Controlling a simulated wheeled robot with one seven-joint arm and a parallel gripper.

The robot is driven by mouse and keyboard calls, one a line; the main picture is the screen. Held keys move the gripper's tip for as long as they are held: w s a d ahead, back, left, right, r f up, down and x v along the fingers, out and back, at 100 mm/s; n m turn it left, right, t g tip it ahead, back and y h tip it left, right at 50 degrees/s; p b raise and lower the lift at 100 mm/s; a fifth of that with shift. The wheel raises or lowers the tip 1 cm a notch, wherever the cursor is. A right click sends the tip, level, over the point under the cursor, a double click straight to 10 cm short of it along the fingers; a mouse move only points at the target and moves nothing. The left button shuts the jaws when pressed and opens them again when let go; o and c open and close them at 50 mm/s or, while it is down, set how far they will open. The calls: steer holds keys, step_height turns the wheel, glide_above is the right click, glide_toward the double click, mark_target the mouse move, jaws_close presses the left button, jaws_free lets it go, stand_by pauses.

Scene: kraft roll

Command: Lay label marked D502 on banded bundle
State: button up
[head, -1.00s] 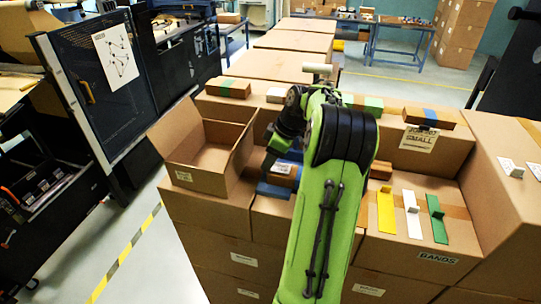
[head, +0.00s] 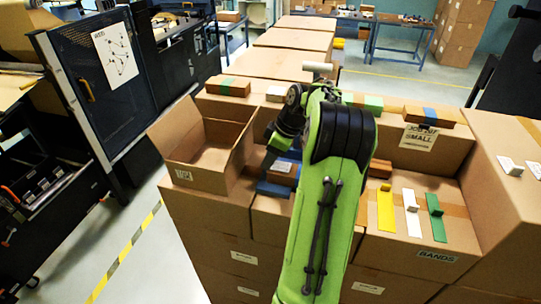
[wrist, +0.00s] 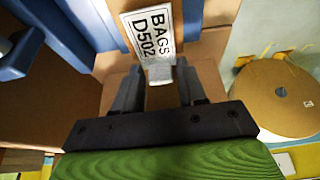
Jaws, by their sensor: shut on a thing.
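The white label (wrist: 150,36) reads "BAGS D502" in the wrist view, with a small pale tab at its near end. My gripper (wrist: 160,80) is shut on this tab, between its two dark fingers. The label lies over a brown bundle (head: 283,178) flanked by blue parts (head: 268,189) in the head view. The blue parts also show in the wrist view (wrist: 75,20). I cannot tell whether the label's underside touches the bundle. My arm hides part of the bundle in the head view.
An open empty carton (head: 210,160) stands left of the bundle. Yellow (head: 386,210), white (head: 412,218) and green strips (head: 437,220) with tabs lie on the "BANDS" box at right. Banded bundles (head: 430,115) line the boxes behind. A kraft roll (wrist: 255,90) shows right in the wrist view.

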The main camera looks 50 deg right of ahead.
steer(key=shift+f, duration=0.1)
steer(key=o, duration=1.2)
steer(key=shift+c, duration=0.2)
steer(key=shift+o, duration=0.4)
steer(key=o, duration=0.4)
step_height(320, 180, up, 3)
steer(key=shift+f+p, duration=0.2)
steer(key=shift+p, duration=0.95)
steer(key=shift+r, duration=2.2)
